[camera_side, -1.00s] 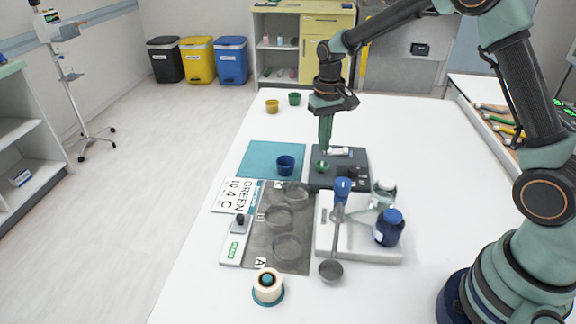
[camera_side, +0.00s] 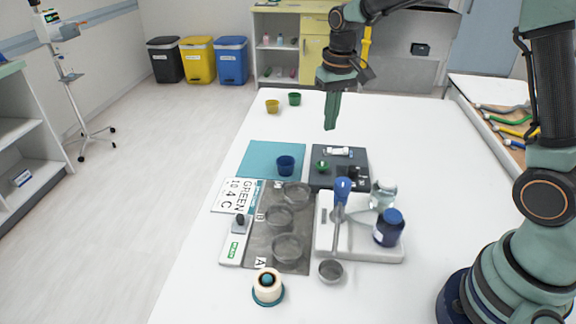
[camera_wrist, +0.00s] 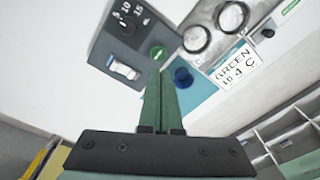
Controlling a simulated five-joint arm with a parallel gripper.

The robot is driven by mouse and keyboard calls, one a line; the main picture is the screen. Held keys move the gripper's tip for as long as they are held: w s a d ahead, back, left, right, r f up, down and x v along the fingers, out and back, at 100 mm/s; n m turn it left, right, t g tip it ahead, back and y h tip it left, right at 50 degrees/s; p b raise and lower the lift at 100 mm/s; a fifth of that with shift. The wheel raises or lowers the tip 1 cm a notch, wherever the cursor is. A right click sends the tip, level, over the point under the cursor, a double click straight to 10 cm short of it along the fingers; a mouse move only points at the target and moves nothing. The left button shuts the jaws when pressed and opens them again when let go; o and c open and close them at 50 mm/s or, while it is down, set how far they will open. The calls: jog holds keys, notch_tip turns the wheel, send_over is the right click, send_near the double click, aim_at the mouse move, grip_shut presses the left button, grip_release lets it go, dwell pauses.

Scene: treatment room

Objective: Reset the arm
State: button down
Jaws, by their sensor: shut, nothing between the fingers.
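My gripper (camera_side: 331,112) is shut and empty, raised above the white table behind the dark grey device (camera_side: 322,181). In the wrist view its two green fingers (camera_wrist: 161,98) are together, pointing towards the dark device (camera_wrist: 103,47) and the teal mat (camera_wrist: 203,88). A small green item (camera_side: 321,166) and a small white item (camera_side: 339,150) sit on the dark device, apart from my gripper.
A blue cup (camera_side: 286,166) stands on the teal mat (camera_side: 258,158). A grey mat (camera_side: 262,250) holds clear dishes. Yellow (camera_side: 272,106) and green (camera_side: 294,99) cups stand at the back left. The table's back right is clear.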

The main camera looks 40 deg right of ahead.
jog(key=s+a+r+n+t, duration=0.1)
jog(key=s+r, duration=0.3)
jog(key=s, duration=0.4)
jog(key=s+a+r+n+t, duration=0.1)
jog(key=s+r+t, duration=0.2)
jog(key=s, duration=0.5)
jog(key=shift+s+a+r+n+t, duration=0.15)
jog(key=shift+s+r+n+t, duration=0.15)
jog(key=shift+r+t, duration=0.15)
